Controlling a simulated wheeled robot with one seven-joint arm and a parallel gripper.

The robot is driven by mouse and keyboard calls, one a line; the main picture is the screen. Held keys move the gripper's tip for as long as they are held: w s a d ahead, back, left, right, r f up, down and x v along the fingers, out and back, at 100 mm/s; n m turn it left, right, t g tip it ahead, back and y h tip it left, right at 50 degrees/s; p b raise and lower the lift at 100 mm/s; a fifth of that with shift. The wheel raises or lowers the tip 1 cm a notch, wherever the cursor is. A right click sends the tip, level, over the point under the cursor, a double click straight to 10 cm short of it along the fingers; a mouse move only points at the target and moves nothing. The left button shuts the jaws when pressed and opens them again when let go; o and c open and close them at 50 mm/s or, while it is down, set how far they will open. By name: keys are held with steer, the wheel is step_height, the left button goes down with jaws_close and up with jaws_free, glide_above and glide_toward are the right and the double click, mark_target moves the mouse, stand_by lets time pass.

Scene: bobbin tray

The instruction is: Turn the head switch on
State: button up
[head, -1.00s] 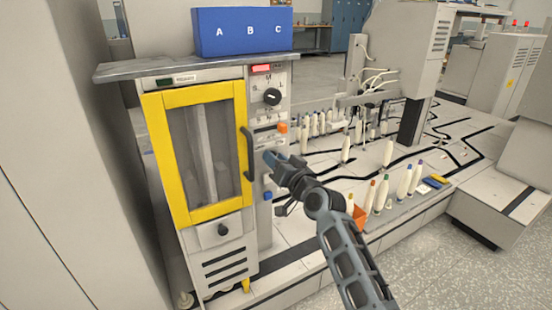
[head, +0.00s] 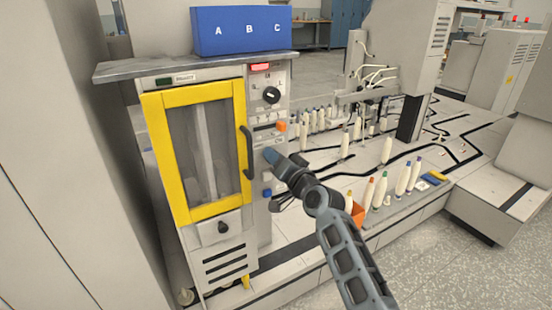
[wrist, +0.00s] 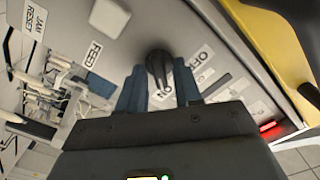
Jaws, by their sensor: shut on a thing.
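The head switch (wrist: 158,66) is a black lever knob on the grey panel in the wrist view. The word OFF is to its right, and another label, seemingly ON, is partly hidden below it. My gripper (wrist: 160,90) has its two blue fingertips on either side of the knob's lower part, shut on it. In the head view my gripper (head: 272,157) is at the narrow control panel of the yellow-framed machine, right of the door handle. It hides the switch there.
The yellow-framed door (head: 243,120) and its dark handle (head: 247,153) are close to the left of my gripper. A black dial (head: 271,95) and an orange button (head: 281,126) are above it. Several bobbins (head: 381,192) and an orange box (head: 358,214) stand to the right.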

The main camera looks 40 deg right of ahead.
steer(key=o, duration=0.7)
steer(key=shift+f, duration=0.1)
steer(key=shift+v, duration=3.95)
